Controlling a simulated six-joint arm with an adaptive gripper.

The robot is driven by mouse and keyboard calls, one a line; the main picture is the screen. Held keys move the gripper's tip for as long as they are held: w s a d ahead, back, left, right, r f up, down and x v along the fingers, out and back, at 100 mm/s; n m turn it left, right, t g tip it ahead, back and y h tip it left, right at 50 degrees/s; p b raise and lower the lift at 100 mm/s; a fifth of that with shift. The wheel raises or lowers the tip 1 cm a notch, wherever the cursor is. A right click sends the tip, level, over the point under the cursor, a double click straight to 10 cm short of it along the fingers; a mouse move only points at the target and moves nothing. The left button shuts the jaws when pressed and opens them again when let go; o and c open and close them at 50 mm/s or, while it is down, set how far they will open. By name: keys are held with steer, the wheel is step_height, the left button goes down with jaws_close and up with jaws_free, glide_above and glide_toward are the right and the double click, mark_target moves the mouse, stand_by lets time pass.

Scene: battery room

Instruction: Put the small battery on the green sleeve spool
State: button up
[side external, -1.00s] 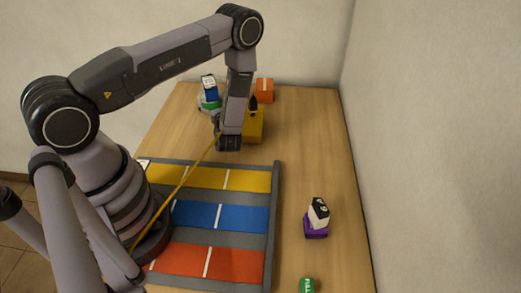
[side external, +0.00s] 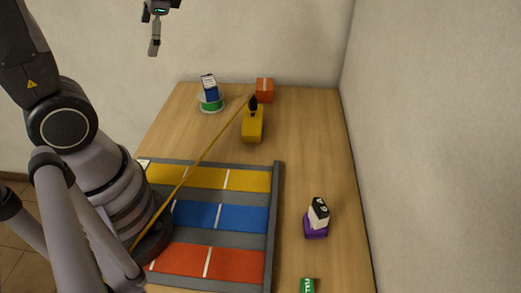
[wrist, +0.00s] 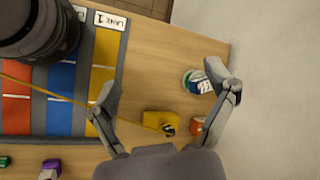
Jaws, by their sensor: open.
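The small battery (side external: 209,87), blue with a white label and dark top, sits slightly tilted on the green sleeve spool (side external: 211,105). The spool has pale flanges and stands at the back left of the table. In the wrist view the battery (wrist: 204,86) and spool (wrist: 188,77) show near the right finger. My gripper (side external: 155,47) is high above and left of the spool, apart from it. Its lower part is in the side view. In the wrist view my gripper (wrist: 160,79) has its fingers wide apart, open and empty.
A yellow block (side external: 252,128) with a black knob and an orange box (side external: 265,91) stand right of the spool. A lane tray (side external: 277,205) fills the middle. A purple block (side external: 316,232) with a black-and-white piece and a green item (side external: 307,286) are at the right. A yellow cable crosses.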

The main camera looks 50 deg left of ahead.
steer(key=s+d+r+n+t+h, duration=0.1)
steer(key=s+d+r+t+h, duration=0.1)
steer(key=d+t+h, duration=0.1)
steer(key=s+d+r+n+t+h, duration=0.1)
steer(key=s+d+r+t+h, duration=0.1)
steer(key=d, duration=0.5)
steer(key=r+t+h, duration=0.1)
steer(key=t, duration=0.1)
steer(key=shift+s+d+r+n+t, duration=0.25)
steer(key=shift+s+n+t, duration=0.1)
steer(key=shift+n+t, duration=0.05)
